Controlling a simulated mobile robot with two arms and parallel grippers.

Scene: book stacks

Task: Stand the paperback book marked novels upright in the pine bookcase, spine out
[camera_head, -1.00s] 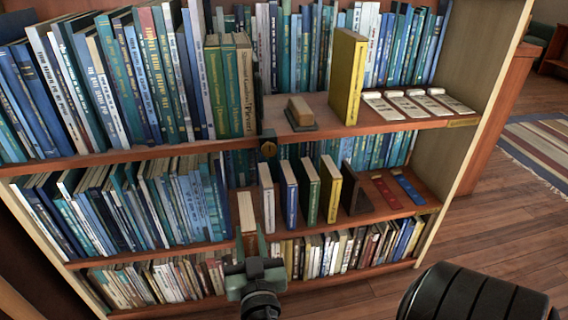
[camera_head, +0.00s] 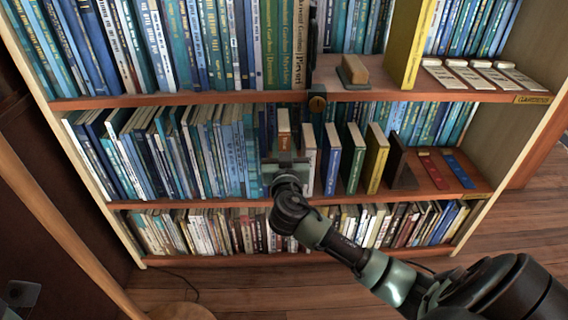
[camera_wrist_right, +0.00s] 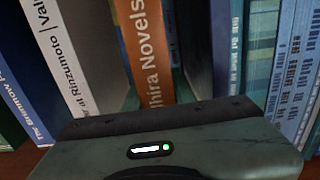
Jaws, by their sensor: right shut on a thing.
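The novels paperback (camera_head: 284,128) has an orange-brown spine, and "Novels" is readable on it in the right wrist view (camera_wrist_right: 148,45). My right gripper (camera_head: 285,168) is shut on its spine end, with a finger on each side. The book stands upright within the middle shelf of the pine bookcase (camera_head: 220,98), spine facing out towards me. It is between the row of blue books and a white book (camera_head: 309,155). Its lower part is hidden behind the gripper, so I cannot tell whether it touches the shelf board. My left gripper is out of view.
Right of the white book stand a blue book (camera_head: 331,160), a green book (camera_head: 353,158), a yellow book (camera_head: 376,160) and a dark bookend (camera_head: 402,165). Blue books (camera_head: 200,155) pack the left side.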

